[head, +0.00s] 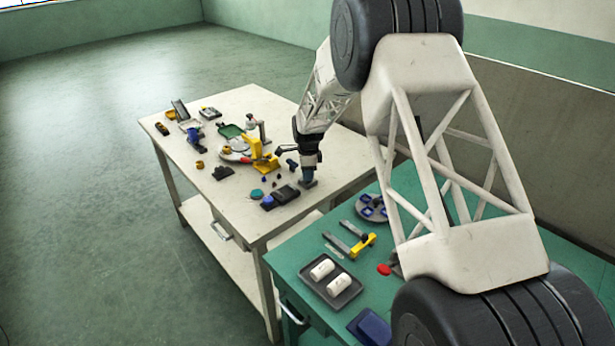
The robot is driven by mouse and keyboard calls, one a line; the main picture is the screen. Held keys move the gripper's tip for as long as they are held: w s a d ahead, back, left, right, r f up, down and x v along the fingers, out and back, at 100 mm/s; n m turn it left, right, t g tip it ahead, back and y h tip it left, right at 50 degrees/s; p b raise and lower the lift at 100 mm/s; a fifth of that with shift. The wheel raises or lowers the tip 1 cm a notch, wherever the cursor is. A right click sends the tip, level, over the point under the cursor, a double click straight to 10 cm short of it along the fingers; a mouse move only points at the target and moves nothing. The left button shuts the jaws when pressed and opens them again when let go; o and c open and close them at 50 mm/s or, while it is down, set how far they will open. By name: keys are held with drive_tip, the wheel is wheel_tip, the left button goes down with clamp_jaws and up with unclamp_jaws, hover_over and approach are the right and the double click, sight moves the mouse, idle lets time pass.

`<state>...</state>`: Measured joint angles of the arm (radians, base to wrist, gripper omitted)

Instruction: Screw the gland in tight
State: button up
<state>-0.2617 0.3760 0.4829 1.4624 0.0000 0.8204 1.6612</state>
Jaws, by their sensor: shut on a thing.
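My gripper (308,166) points straight down over the right part of the pale table (255,112). It is shut on a small part at the top of a dark blue-grey body (308,181), which stands on the table on a flat base. That part, where the gland would be, is mostly hidden by the fingers and too small to make out. I cannot tell from this view how deep it sits or whether it is tilted.
A yellow stand (265,160) and a black-and-blue device (281,197) are left of my gripper, among several small parts. The green table (300,250) in front holds a tray (313,294) with two white cylinders. The pale table's front left is mostly clear.

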drive_tip(key=shift+m, duration=3.5)
drive_tip(key=shift+m, duration=0.3)
drive_tip(key=m, duration=0.6)
drive_tip(key=o, duration=0.6)
drive_tip(key=shift+r, duration=0.1)
